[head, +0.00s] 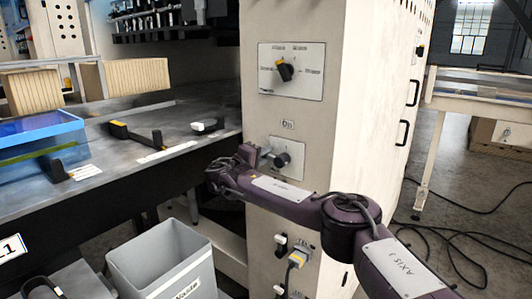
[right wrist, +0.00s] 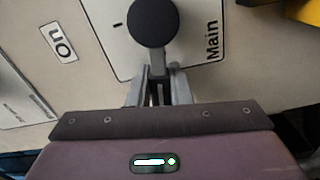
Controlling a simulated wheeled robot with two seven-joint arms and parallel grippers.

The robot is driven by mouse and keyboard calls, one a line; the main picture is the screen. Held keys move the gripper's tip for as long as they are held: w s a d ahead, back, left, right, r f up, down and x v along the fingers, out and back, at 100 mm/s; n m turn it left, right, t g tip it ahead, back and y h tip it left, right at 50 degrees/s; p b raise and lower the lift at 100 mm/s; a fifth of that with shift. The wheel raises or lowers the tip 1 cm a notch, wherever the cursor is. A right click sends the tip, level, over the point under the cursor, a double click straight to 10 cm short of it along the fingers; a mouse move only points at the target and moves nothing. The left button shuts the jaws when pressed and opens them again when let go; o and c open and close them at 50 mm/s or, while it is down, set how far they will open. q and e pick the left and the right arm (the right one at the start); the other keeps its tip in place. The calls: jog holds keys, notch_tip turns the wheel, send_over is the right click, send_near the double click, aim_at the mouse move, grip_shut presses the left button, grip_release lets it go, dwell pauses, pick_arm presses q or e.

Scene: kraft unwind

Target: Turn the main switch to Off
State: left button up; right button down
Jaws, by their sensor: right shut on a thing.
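The main switch (head: 283,159) is a dark round knob on a white plate on the cream column. It also shows in the right wrist view (right wrist: 153,22), with "Main" printed beside it. A short grey lever runs from the knob toward my right gripper, to the left in the head view. No "Off" label is readable. My left gripper is not in view.
A selector dial (head: 285,71) is above the switch. A grey bin (head: 167,262) stands at the column's left. The steel bench (head: 185,110) bears a blue tray (head: 42,128) and black-handled tools (head: 135,134).

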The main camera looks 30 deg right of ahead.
jog(key=shift+a+f+n, duration=0.1)
jog(key=shift+f+n, duration=0.3)
jog(key=shift+n, duration=0.5)
jog(key=shift+f, duration=0.1)
jog(key=c, duration=1.3)
grip_release()
jog(key=shift+w, duration=0.1)
jog(key=shift+v, duration=3.9)
